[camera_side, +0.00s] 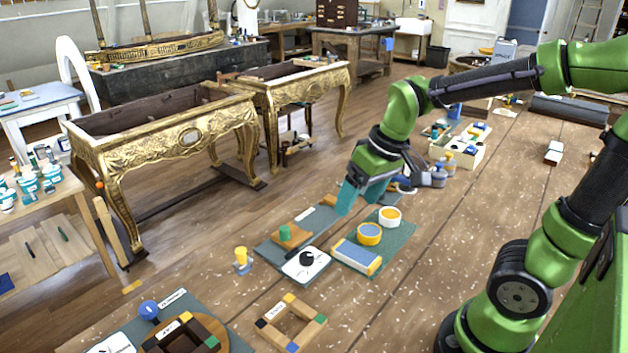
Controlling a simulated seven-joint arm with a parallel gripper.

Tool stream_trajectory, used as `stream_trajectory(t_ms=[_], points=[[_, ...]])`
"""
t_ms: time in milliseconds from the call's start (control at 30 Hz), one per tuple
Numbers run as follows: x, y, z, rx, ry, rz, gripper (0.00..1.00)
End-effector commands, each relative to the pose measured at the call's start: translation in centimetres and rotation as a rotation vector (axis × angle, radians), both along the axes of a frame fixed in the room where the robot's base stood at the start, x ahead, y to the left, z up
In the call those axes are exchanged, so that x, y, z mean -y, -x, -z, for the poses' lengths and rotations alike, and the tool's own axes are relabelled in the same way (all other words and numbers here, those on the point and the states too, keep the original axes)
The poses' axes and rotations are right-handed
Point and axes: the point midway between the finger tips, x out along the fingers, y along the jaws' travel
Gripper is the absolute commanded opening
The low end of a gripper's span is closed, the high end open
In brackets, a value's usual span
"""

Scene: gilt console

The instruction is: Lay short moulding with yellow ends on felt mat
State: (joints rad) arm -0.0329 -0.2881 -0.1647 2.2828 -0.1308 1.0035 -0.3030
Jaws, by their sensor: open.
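My gripper (361,195) has teal fingers. It is open and empty, pointing down above the table, over the far side of the mats. A green felt-like mat (404,233) lies below and to the right of it. A wooden frame (273,310) with yellow, green, blue and black corners lies at the front.
A grey-green mat (270,251) holds a green-knobbed wooden block and a white dial plate (306,266). Another mat (205,303) at front left bears a dark frame on a round board. A box of bottles (462,150) stands behind. The table's right middle is clear.

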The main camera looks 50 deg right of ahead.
Motion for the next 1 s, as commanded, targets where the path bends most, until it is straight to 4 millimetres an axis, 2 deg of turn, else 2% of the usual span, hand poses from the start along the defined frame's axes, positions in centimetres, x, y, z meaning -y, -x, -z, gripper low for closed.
stream_trajectory(t_ms=[33, 100, 333, 1000], points=[[-1.0, 1.1, -1.4, 0.065, -0.025, 0.028, 0.78], [-2.3, 2.3, -2.6, 0.136, -0.06, 0.069, 0.78], [-4.6, 5.1, -4.5, 0.277, -0.135, 0.158, 0.78], [-4.9, 5.4, -4.6, 0.296, -0.147, 0.172, 0.78]])
